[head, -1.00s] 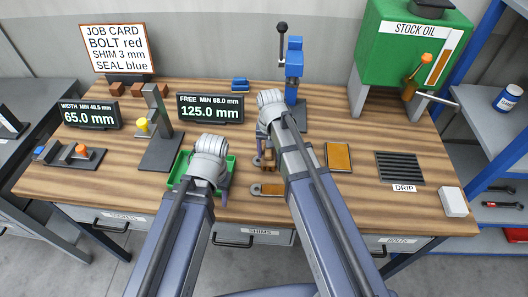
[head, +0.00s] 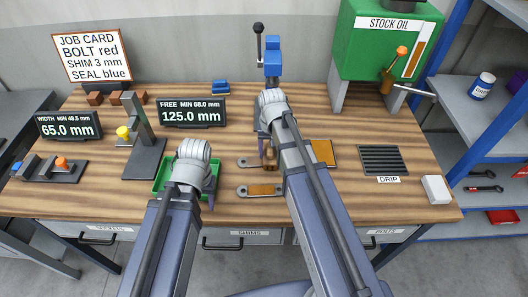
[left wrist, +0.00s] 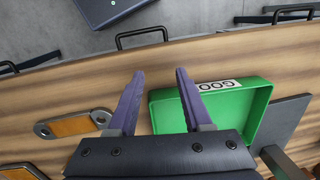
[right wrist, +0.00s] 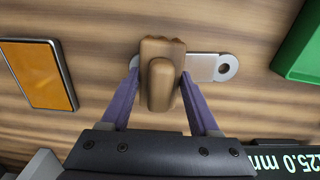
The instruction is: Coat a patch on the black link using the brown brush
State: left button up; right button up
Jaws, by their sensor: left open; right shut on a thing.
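My right gripper (right wrist: 160,100) is shut on the brown brush (right wrist: 160,85). The brush is over a grey link (right wrist: 205,67) and hides its middle; I cannot tell if it touches. In the head view, this link's round end (head: 243,162) shows left of the brush (head: 270,156). A second grey link (head: 240,191) with an orange patch (head: 264,190) lies nearer the front edge. It also shows in the left wrist view (left wrist: 100,116). Neither link looks clearly black. My left gripper (left wrist: 160,85) is open and empty, beside the green tray (left wrist: 262,100).
A framed orange pad (head: 323,152) lies right of the brush, with a drip grate (head: 384,160) and a white block (head: 436,189) beyond. A blue press (head: 272,72) stands behind my right arm. A dark stand (head: 147,155) is left of the tray.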

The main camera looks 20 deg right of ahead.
jog(key=shift+s+d, duration=0.1)
jog(key=shift+d, duration=0.2)
pick_arm(q)
jog(key=shift+w+d+r+p, duration=0.1)
jog(key=shift+r+p, duration=0.55)
jog(key=shift+p, duration=0.05)
pick_arm(e)
jog(key=shift+r, duration=0.6)
pick_arm(q)
notch_tip(320, 180, up, 5)
jog(key=p, duration=0.4)
jog(key=shift+f+p, duration=0.2)
jog(key=shift+p, duration=0.1)
pick_arm(e)
notch_tip(320, 180, up, 5)
jog(key=shift+f, duration=0.15)
notch_tip(320, 180, up, 3)
jog(key=p, duration=0.3)
pick_arm(q)
notch_tip(320, 180, up, 3)
jog(key=shift+r, duration=0.1)
